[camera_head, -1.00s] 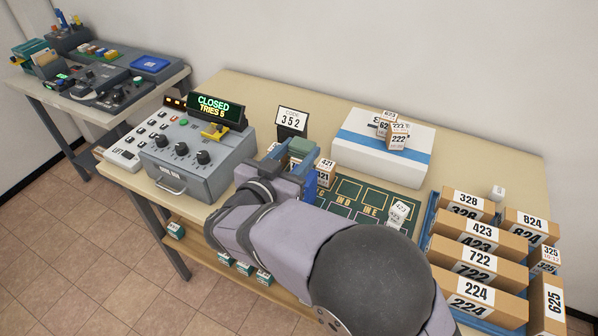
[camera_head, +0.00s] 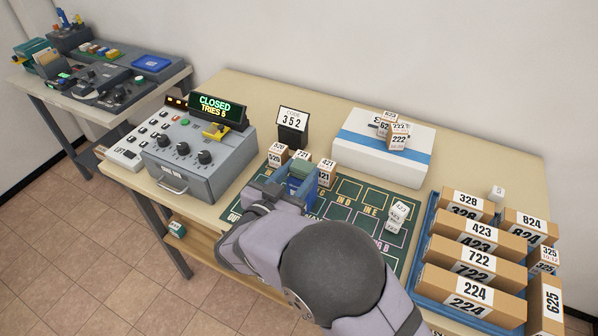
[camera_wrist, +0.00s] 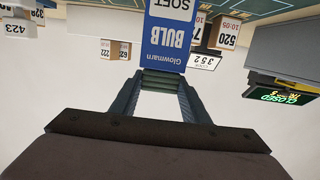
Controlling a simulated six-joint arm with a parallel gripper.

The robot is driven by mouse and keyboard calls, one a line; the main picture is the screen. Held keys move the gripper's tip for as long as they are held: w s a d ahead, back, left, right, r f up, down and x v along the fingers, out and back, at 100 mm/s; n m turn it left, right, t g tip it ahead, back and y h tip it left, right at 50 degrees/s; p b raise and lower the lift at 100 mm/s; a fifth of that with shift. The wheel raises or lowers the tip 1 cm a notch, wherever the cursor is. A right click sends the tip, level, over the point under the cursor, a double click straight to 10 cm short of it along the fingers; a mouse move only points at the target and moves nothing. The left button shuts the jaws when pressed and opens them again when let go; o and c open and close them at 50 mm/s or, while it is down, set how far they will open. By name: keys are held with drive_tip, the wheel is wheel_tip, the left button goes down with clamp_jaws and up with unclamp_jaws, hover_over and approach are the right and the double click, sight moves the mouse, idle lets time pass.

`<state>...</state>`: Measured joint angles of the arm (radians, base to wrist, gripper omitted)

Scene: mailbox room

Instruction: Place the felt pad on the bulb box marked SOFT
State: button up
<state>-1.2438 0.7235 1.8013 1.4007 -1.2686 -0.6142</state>
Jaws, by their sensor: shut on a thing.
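My gripper (camera_head: 290,183) is over the left part of the dark green mat (camera_head: 350,188). In the wrist view its fingers (camera_wrist: 160,88) are shut on a green, ribbed-looking thing (camera_wrist: 162,79), seemingly the felt pad. It shows in the head view as a small green patch (camera_head: 300,168). A blue box (camera_wrist: 170,38) marked Glowmarn BULB and SOFT stands just beyond the fingertips in the wrist view, upside down there. The green thing overlaps the box's near edge in that view; I cannot tell whether they touch. My arm hides much of this spot in the head view.
Numbered cartons 520 (camera_head: 277,154), 721 (camera_head: 302,158) and 421 (camera_head: 326,172) stand close behind my gripper. A code sign (camera_head: 292,122) reads 352. A grey console (camera_head: 195,165) showing CLOSED, TRIES 5 is left. A white box (camera_head: 380,150) and blue tray (camera_head: 412,285) are right.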

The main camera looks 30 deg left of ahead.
drive_tip(key=shift+f, duration=0.15)
drive_tip(key=o, duration=1)
drive_tip(key=shift+s, duration=0.15)
drive_tip(key=s+b, duration=0.1)
drive_tip(key=s, duration=0.3)
drive_tip(key=s+r, duration=0.1)
drive_tip(key=s, duration=0.2)
drive_tip(key=s+r+b, duration=0.1)
drive_tip(key=s, duration=0.3)
drive_tip(key=shift+s+a+b, duration=0.1)
drive_tip(key=shift+s+b, duration=0.2)
drive_tip(key=shift+w, duration=0.1)
